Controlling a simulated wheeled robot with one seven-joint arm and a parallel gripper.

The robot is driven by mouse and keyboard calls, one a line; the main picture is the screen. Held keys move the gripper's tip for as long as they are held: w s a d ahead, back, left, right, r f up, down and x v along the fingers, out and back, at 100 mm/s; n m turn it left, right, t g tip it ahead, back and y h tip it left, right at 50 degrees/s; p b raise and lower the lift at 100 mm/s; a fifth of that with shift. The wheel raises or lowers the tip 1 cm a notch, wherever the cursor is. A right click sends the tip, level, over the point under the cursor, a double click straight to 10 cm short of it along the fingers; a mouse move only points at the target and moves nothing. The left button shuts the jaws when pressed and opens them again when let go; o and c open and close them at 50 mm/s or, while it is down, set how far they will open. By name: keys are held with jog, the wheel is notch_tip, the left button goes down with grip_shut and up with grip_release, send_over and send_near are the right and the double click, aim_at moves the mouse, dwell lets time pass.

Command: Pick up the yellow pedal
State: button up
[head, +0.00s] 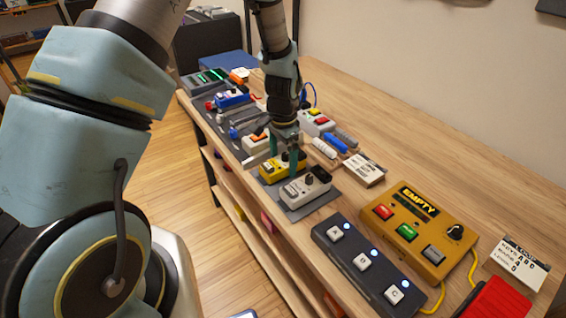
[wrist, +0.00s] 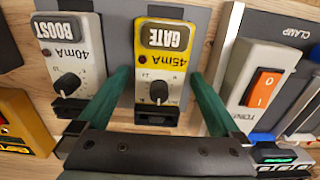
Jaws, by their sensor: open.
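The yellow pedal (head: 269,172), marked GATE and 45mA, lies on a grey mat on the bench. In the wrist view the yellow pedal (wrist: 161,65) is upside down, with a black knob and a grey footswitch. My gripper (head: 283,155) is over it, pointing down. In the wrist view my gripper (wrist: 160,82) is open, with one green finger on each side of the pedal. Whether the fingers touch its sides or how deep they reach, I cannot tell. Part of the pedal is hidden by the gripper in the head view.
A white BOOST pedal (wrist: 72,65) is close on one side. A white pedal with an orange switch (wrist: 262,85) is on the other. A black three-button box (head: 365,262) and a yellow EMPTY box (head: 418,228) stand nearer. Bare wood (head: 430,150) lies toward the wall.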

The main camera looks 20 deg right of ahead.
jog(key=shift+f, duration=0.65)
jog(key=shift+c, duration=0.2)
grip_shut()
